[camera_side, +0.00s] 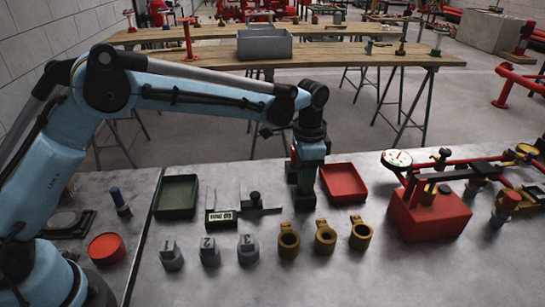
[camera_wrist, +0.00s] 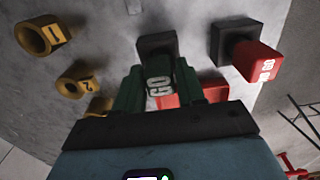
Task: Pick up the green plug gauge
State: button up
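The green plug gauge (camera_wrist: 160,88), lettered GO, stands in a dark square block (camera_wrist: 156,43) in the wrist view. My gripper (camera_wrist: 158,78) points down at it, with one green finger on each side of the gauge. I cannot tell whether the fingers touch it or leave small gaps. In the side view, my gripper (camera_side: 308,160) is low over the bench, left of a red tray. The gauge is hard to tell apart from the fingers there.
A red NO GO gauge (camera_wrist: 257,60) stands in its own block beside it. Numbered brass rings (camera_side: 325,237), grey numbered blocks (camera_side: 210,251), a caliper (camera_side: 243,207), a green tray (camera_side: 176,197) and the red tray (camera_side: 344,183) lie around. The front bench edge is clear.

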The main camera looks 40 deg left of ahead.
grip_shut()
jog(key=shift+r, duration=0.15)
jog(key=shift+r, duration=0.2)
notch_tip(320, 180, up, 3)
jog(key=shift+r, duration=0.2)
jog(key=s+d+r, duration=0.7)
jog(key=s+d, duration=0.1)
jog(key=s+a+f, duration=0.2)
jog(key=s, duration=0.4)
jog(key=shift+a+f, duration=0.15)
jog(key=shift+a, duration=0.05)
